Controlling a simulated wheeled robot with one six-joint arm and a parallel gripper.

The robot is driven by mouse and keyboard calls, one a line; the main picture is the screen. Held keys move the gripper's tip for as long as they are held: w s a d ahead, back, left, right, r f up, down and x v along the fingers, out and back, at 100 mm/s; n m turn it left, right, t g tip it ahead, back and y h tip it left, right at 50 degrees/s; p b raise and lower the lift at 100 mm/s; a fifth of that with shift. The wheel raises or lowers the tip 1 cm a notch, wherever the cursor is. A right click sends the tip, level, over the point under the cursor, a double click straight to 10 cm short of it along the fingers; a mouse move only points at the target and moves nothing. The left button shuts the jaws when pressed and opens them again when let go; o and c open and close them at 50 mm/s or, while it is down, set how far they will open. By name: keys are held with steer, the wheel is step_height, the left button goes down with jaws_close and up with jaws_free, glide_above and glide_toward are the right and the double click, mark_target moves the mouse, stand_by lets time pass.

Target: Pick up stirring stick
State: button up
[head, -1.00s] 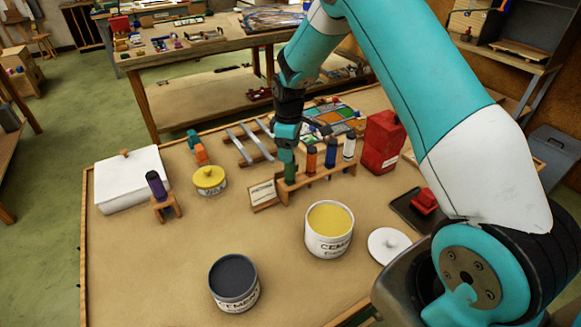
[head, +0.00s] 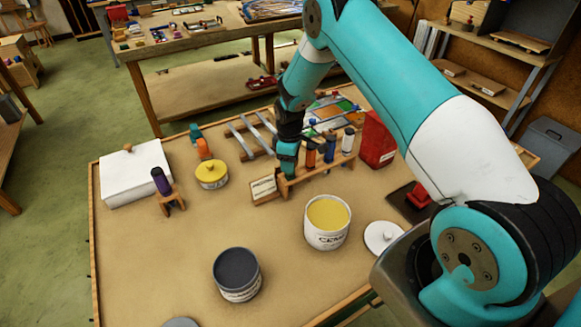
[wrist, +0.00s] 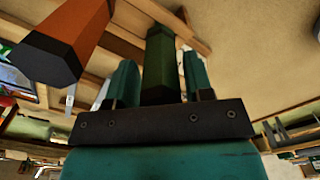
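A wooden rack (head: 318,175) stands on the table with several upright sticks: an orange-and-dark one (head: 311,155), a blue one (head: 330,147), a white one (head: 348,142) and a green one (wrist: 162,70). I cannot tell which is called the stirring stick. My gripper (head: 288,160) is down at the rack's left end, hiding most of the green stick in the head view. In the wrist view, the gripper's teal fingers (wrist: 160,82) stand on both sides of the green stick. Whether they press on it is unclear. The orange stick (wrist: 62,40) is close by.
A yellow-filled can (head: 326,238) and a dark-filled can (head: 238,290) stand in front. The front-left table is clear.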

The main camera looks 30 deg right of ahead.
steer(key=c, duration=0.6)
steer(key=shift+r, duration=0.15)
